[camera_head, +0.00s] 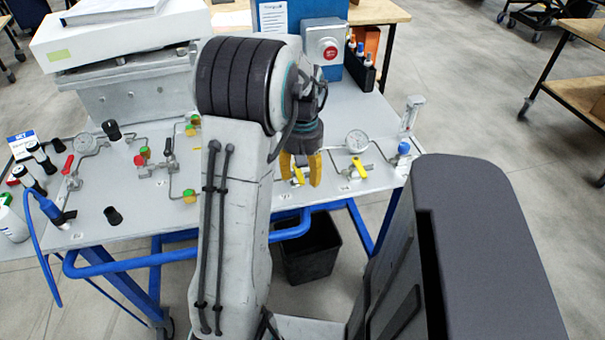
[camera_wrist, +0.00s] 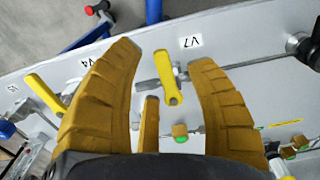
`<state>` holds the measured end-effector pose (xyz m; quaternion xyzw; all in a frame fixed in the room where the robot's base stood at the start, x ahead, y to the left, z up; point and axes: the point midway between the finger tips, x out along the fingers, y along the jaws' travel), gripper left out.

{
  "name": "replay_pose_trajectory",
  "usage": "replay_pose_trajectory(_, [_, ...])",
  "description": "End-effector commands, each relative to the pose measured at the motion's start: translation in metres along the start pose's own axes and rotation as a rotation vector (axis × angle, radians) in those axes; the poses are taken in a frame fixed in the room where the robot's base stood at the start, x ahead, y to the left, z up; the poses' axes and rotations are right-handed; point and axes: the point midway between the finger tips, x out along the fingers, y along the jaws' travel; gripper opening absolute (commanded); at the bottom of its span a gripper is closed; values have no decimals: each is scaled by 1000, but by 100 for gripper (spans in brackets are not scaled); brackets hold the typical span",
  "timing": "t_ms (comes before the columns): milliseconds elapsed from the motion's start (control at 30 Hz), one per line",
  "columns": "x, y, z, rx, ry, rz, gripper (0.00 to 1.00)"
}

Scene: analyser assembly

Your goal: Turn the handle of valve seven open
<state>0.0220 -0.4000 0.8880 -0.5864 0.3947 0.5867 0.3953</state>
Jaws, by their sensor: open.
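Valve seven's yellow handle (camera_wrist: 166,76) shows in the wrist view, just below the white V7 label (camera_wrist: 190,42). It lies roughly across the metal pipe line. In the head view a yellow handle (camera_head: 299,175) shows between my fingers. My gripper (camera_wrist: 165,58) is open, with yellow fingers on either side of the handle and visible gaps to it. A third finger shows below and left of the handle. In the head view my gripper (camera_head: 300,172) points down over the front part of the bench. Whether any finger touches the handle cannot be told.
Another yellow handle (camera_wrist: 46,92) lies left of my gripper in the wrist view, by the V4 label (camera_wrist: 88,60). A round gauge (camera_head: 357,141) and a clear flow tube (camera_head: 411,115) stand to the right.

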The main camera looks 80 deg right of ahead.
Motion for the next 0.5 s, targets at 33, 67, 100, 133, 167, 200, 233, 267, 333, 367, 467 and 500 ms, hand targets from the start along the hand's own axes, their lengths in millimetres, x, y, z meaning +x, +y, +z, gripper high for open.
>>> replay_pose_trajectory(33, [3, 0, 0, 0, 0, 0, 50])
replay_pose_trajectory(67, [5, 0, 0, 0, 0, 0, 50])
replay_pose_trajectory(100, [6, 0, 0, 0, 0, 0, 50])
replay_pose_trajectory(133, [7, 0, 0, 0, 0, 0, 50])
replay_pose_trajectory(167, [7, 0, 0, 0, 0, 0, 50])
replay_pose_trajectory(200, [8, 0, 0, 0, 0, 0, 50])
replay_pose_trajectory(233, [8, 0, 0, 0, 1, 0, 50])
replay_pose_trajectory(267, [8, 0, 0, 0, 1, 0, 50])
replay_pose_trajectory(333, [8, 0, 0, 0, 1, 0, 50])
replay_pose_trajectory(367, [8, 0, 0, 0, 1, 0, 50])
replay_pose_trajectory(467, [8, 0, 0, 0, 1, 0, 53])
replay_pose_trajectory(500, [8, 0, 0, 0, 1, 0, 50])
